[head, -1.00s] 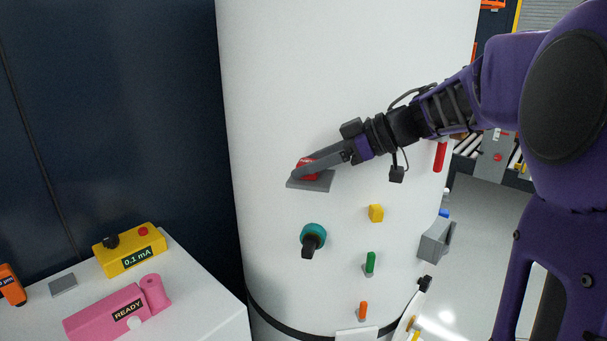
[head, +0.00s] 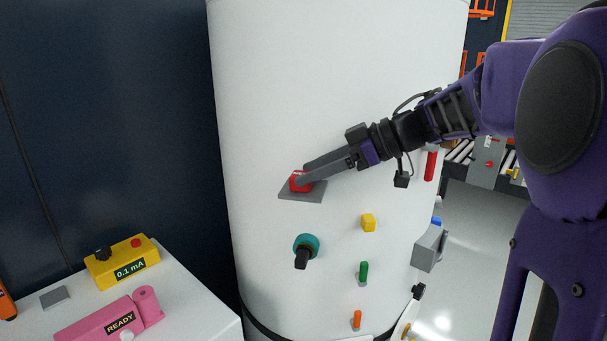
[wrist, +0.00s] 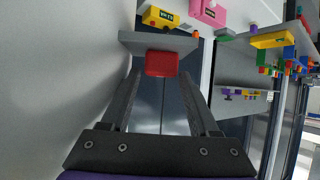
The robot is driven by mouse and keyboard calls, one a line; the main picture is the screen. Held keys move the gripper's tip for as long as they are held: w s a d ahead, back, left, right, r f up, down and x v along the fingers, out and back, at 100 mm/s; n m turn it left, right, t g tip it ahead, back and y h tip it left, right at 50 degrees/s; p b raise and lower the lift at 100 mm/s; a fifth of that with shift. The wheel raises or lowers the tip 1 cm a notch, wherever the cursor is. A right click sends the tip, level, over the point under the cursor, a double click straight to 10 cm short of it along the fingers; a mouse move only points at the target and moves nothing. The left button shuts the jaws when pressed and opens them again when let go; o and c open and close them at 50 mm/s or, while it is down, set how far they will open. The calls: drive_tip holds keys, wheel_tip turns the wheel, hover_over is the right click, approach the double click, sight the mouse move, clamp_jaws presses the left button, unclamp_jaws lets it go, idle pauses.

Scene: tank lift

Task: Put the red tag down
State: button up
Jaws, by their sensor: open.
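The red tag (head: 299,182) is a small red block resting on a grey shelf (head: 310,194) that juts from the white tank. In the wrist view the red tag (wrist: 161,64) lies against the grey shelf (wrist: 135,42), just beyond and between the fingertips. My gripper (head: 303,181) reaches in from the right at the shelf. It also shows in the wrist view (wrist: 163,85), with its two fingers spread apart on either side of the tag. Whether a finger still touches the tag is hard to tell.
The white tank (head: 330,90) carries a teal-and-black knob (head: 305,250), a yellow block (head: 368,222), a green peg (head: 363,272) and an orange peg (head: 357,320) below the shelf. A white cabinet at left holds a yellow meter (head: 124,262) and a pink device (head: 110,322).

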drive_tip(key=p+v, duration=0.1)
drive_tip(key=v, duration=0.8)
drive_tip(key=shift+d, duration=0.35)
drive_tip(key=shift+r, duration=0.15)
